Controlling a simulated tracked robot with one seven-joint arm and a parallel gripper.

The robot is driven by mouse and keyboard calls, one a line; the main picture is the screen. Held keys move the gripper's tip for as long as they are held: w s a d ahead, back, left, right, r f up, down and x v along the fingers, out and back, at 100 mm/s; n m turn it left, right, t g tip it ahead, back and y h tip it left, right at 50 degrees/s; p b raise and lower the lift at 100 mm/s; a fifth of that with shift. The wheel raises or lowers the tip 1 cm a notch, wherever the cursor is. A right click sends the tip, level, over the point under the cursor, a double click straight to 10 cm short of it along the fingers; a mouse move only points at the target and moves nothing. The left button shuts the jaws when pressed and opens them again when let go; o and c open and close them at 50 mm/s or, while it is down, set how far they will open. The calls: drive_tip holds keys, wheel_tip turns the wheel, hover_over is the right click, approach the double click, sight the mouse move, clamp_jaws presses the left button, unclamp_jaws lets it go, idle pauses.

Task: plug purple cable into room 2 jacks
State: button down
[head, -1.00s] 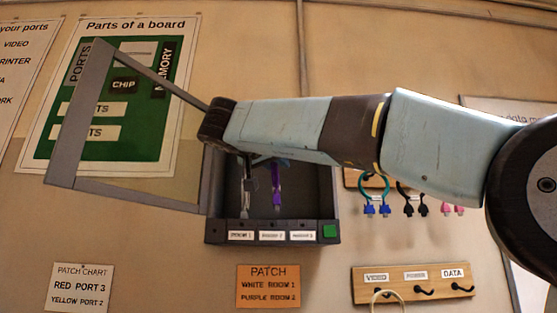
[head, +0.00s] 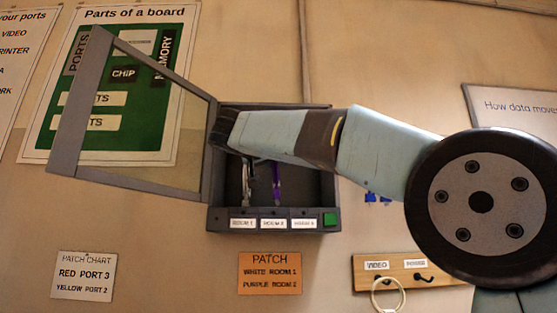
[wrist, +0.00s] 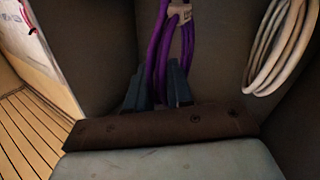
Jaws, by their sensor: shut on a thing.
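The wall box (head: 325,213) has its glass door swung open to the left. Its front strip carries three labels; the middle label (head: 273,225) appears to read room 2. The purple cable (head: 278,184) hangs inside the box behind that label, and a white or grey cable (head: 247,182) hangs left of it. In the wrist view my gripper (wrist: 158,78) is shut on the purple cable (wrist: 154,52), which is looped and carries a pale tag (wrist: 180,12). The coiled white cable (wrist: 280,45) hangs apart at right. My arm hides the box's upper part; the jacks cannot be made out.
A green button (head: 330,219) is at the strip's right end. The open door (head: 80,110) sticks out left of the box. An orange sign (head: 269,273) below reads white room 1, purple room 2. A hook board (head: 365,277) is at lower right, holding a pale cable loop (head: 388,296).

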drive_tip(key=shift+w, duration=1.95)
drive_tip(key=shift+d, duration=0.1)
drive_tip(key=shift+n+t+y, duration=0.3)
drive_tip(key=shift+y, duration=0.5)
drive_tip(key=shift+s, duration=0.25)
drive_tip(key=shift+a+f, duration=0.25)
drive_tip(key=shift+f, duration=0.8)
idle(2.8)
